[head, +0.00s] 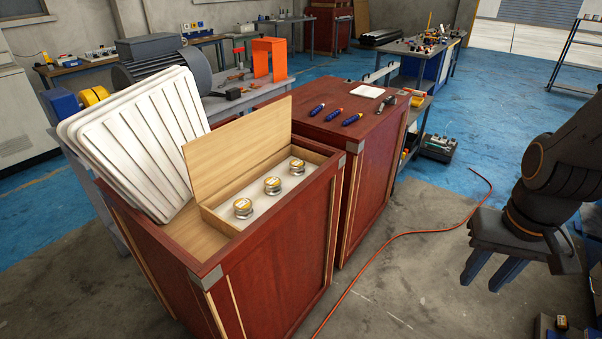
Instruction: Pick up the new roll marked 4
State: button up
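The near roll (243,208), the middle roll (273,186) and the far roll (297,167) are apart from one another. Their markings are too small to read, so I cannot tell which is 4. My gripper (490,278) hangs at the right over the floor, well away from the rolls. Its blue fingers point down, apart, with nothing seen between them.
A second red cabinet (372,165) behind carries several blue-handled tools. An orange cable (400,236) crosses the floor between the cabinets and my gripper.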

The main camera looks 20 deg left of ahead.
aim_at(273, 187)
jog(key=u, duration=0.05)
jog(key=i, duration=0.65)
jog(key=u, duration=1)
jog(key=i, duration=0.7)
jog(key=u, duration=0.75)
